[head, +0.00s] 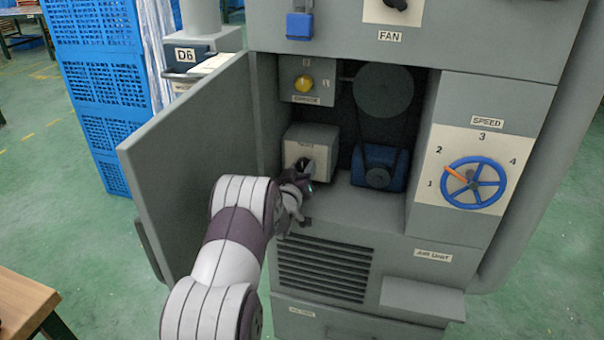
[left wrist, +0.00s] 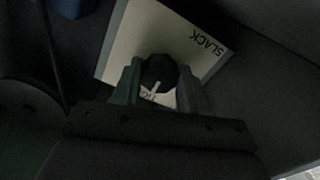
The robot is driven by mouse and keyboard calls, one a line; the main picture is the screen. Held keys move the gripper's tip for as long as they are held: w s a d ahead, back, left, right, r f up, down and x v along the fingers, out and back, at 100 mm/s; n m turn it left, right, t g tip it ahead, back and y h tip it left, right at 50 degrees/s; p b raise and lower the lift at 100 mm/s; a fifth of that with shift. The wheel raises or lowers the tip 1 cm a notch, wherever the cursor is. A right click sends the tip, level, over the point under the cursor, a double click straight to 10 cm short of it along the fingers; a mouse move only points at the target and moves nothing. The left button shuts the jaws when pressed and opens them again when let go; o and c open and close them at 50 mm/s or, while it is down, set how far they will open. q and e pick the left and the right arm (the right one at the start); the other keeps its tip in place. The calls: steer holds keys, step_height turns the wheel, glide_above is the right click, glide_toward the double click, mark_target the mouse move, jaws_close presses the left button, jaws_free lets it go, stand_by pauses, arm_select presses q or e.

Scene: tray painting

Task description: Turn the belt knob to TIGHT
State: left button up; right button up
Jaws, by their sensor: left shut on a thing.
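The belt knob (left wrist: 158,70) is a dark round knob on a pale plate (left wrist: 135,42) inside the open cabinet. In the left wrist view it sits between the fingers of my left gripper (left wrist: 160,92), which is shut on it. A pale line shows at the knob's lower edge. The word SLACK reads upside down at the plate's upper right; another label below the knob is mostly hidden. In the head view my left gripper (head: 300,187) is at the front of the small grey box (head: 312,141) that bears the knob. My right gripper is not in view.
The cabinet door (head: 190,165) stands open to the left of my arm. A yellow button (head: 303,83) is above the box. A belt pulley (head: 383,92) and blue motor (head: 379,168) are to its right. A blue SPEED wheel (head: 488,194) is outside, at right.

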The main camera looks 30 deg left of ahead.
arm_select(q)
steer(key=shift+m, duration=0.4)
steer(key=o, duration=1.1)
steer(key=shift+c, duration=0.2)
steer(key=p+v, duration=0.1)
steer(key=v, duration=1.1)
steer(key=shift+s, duration=0.4)
